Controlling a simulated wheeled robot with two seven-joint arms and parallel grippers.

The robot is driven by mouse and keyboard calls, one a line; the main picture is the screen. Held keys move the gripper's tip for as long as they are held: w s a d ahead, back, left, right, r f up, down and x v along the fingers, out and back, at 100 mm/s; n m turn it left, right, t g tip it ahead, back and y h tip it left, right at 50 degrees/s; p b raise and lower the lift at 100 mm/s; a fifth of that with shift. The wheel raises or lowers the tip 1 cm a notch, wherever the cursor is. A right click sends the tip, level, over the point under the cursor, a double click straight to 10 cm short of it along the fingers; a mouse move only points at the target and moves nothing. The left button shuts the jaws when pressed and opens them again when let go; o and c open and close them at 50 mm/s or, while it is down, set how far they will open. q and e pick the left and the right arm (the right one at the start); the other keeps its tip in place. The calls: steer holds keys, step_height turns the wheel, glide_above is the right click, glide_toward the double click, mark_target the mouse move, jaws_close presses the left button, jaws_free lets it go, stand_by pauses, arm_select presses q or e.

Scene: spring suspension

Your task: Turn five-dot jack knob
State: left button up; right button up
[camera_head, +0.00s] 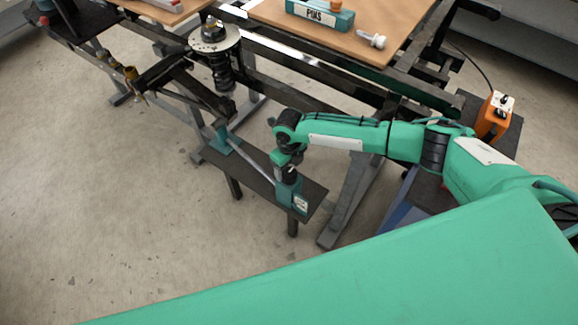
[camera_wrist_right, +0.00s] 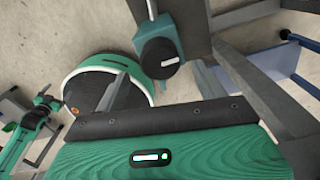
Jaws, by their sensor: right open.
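A teal jack block (camera_head: 299,192) with a white label stands at the right end of a low dark bench (camera_head: 258,178). The label's dots are too small to read. My right gripper (camera_head: 288,172) is directly above this block, pointing down. In the head view it hides the block's top. In the right wrist view a black round knob (camera_wrist_right: 160,58) with a white mark lies just beyond and between the open fingers of my right gripper (camera_wrist_right: 161,85). Whether they touch it I cannot tell. My left gripper is not in view.
A second teal block (camera_head: 224,142) stands at the bench's far end, joined by a slanting rod. A black spring strut (camera_head: 219,62) rises behind. A wooden table (camera_head: 362,22) carries a teal pins box (camera_head: 320,15). An orange box (camera_head: 494,117) stands right. Left floor is clear.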

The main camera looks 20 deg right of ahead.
mark_target(289, 173)
arm_select(q)
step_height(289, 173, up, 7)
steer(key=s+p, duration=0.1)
steer(key=p, duration=0.5)
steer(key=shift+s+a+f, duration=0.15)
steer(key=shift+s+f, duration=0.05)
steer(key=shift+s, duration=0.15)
arm_select(e)
step_height(289, 173, up, 9)
